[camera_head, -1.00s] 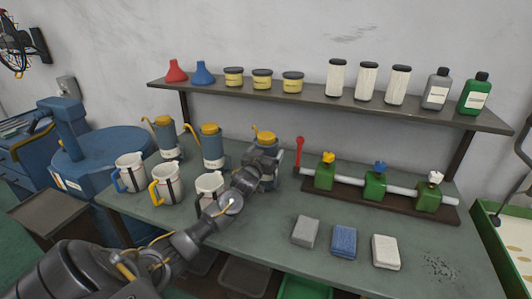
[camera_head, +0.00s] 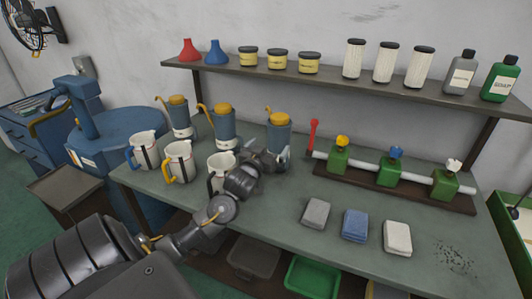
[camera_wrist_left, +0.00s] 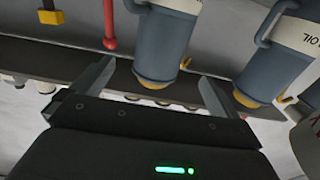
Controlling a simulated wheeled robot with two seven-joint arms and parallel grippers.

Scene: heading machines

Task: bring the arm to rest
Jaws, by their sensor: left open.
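My left arm reaches in from the lower left in the head view. Its gripper (camera_head: 268,160) is at the lower front of the right-hand blue can with a yellow top (camera_head: 278,132). In the left wrist view the jaws (camera_wrist_left: 155,85) are spread apart and empty. That blue can (camera_wrist_left: 165,42) shows beyond and between the fingertips there; I cannot tell whether they touch it. A second blue can (camera_wrist_left: 275,65) is to the right in that view. My right gripper is not in view.
Two more blue cans (camera_head: 222,125) and several white jugs (camera_head: 178,162) crowd the left of the bench (camera_head: 290,240). A pipe with green valves (camera_head: 390,173) stands to the right. Three blocks (camera_head: 354,225) lie in front. A loaded shelf (camera_head: 330,78) runs behind.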

